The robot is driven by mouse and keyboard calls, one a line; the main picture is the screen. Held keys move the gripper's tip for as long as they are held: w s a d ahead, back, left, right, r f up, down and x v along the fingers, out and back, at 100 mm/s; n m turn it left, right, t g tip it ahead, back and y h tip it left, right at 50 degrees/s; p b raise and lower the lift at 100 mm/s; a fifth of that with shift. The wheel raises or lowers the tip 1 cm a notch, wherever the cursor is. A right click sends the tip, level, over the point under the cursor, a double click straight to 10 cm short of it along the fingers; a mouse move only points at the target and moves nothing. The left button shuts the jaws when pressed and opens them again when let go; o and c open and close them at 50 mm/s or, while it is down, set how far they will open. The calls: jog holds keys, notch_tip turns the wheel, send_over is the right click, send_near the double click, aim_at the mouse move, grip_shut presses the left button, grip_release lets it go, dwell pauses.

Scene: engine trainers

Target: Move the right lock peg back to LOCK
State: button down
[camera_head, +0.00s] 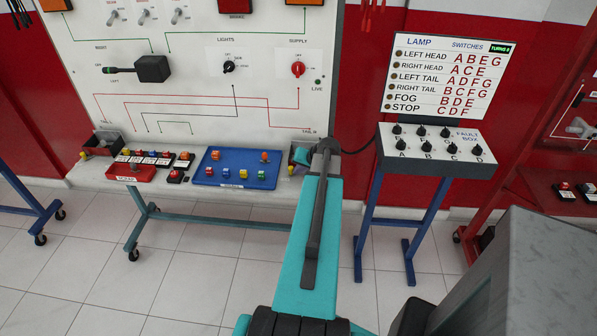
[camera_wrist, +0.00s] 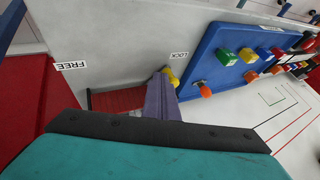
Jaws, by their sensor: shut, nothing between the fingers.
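A yellow peg (camera_wrist: 172,77) stands on the light bench top (camera_wrist: 120,38), just below the LOCK label (camera_wrist: 180,55) in the wrist view. The FREE label (camera_wrist: 72,65) is farther left on the same surface. My gripper (camera_wrist: 163,98) is shut and empty. Its grey-purple fingertips are right beside the yellow peg and overlap its lower edge in the picture. I cannot tell whether they touch. In the head view my arm covers most of the bench's right end, so the peg is not clear there.
A blue tray (camera_head: 262,184) with several coloured blocks lies just left of my arm. A red tray (camera_head: 132,174) and small dark boxes are farther left. The upright training panel (camera_head: 190,78) stands behind the bench. The fault box (camera_head: 440,163) stands on its own stand to the right.

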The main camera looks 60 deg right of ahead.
jog(key=shift+s+d, duration=0.15)
jog(key=shift+s, duration=0.55)
jog(key=shift+s+f+b, duration=0.1)
jog(key=shift+s+b, duration=0.1)
jog(key=shift+b, duration=0.1)
jog(key=shift+s+d, duration=0.15)
jog(key=shift+s, duration=0.5)
jog(key=s, duration=0.1)
jog(key=s+r+b, duration=0.1)
jog(key=s, duration=0.1)
jog(key=shift+s+d, duration=0.1)
jog(key=shift+s, duration=0.05)
jog(key=b+v, duration=0.2)
jog(key=v, duration=0.6)
jog(key=shift+a+r, duration=0.35)
